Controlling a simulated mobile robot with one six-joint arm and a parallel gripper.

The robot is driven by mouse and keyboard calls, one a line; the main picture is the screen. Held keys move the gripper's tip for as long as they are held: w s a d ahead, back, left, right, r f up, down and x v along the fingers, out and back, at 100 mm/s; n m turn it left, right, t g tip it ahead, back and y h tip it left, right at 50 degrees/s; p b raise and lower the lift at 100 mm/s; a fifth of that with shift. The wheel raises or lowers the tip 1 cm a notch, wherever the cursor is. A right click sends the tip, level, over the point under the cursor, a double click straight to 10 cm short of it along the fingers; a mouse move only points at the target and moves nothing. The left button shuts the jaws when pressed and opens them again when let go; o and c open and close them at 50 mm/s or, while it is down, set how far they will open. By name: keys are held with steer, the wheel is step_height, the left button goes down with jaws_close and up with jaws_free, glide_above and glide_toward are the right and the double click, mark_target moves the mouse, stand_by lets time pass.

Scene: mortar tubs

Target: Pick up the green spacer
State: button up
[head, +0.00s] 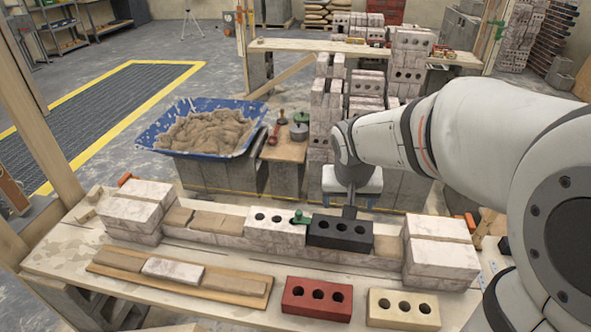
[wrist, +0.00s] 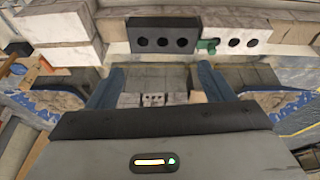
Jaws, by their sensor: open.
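The small green spacer (head: 299,217) sits at the joint between a white three-hole brick (head: 270,231) and a black three-hole brick (head: 338,238) on the low wall. In the wrist view the spacer (wrist: 207,46) lies right of the black brick (wrist: 163,24), against the white brick (wrist: 239,38). My gripper (head: 349,212) is behind and above the black brick in the head view, right of the spacer. In the wrist view my gripper (wrist: 160,72) has its two blue fingers wide apart with nothing between them. The spacer's lower part is hidden in the joint.
A red brick (head: 317,297) and a cream brick (head: 403,309) lie at the bench front. Stacked white blocks (head: 440,252) bound the wall's right end, others (head: 131,212) its left. A blue mortar tub (head: 172,109) and a small board with tools (head: 284,150) stand behind.

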steer(key=t+b, duration=0.1)
steer(key=b, duration=0.3)
glide_toward(302, 221)
steer(key=shift+m, duration=0.4)
steer(key=x, duration=0.2)
steer(key=w+x, duration=0.1)
steer(key=x, duration=0.4)
steer(key=shift+w+d, duration=0.2)
steer(key=shift+w, duration=0.2)
steer(key=shift+c, duration=0.5)
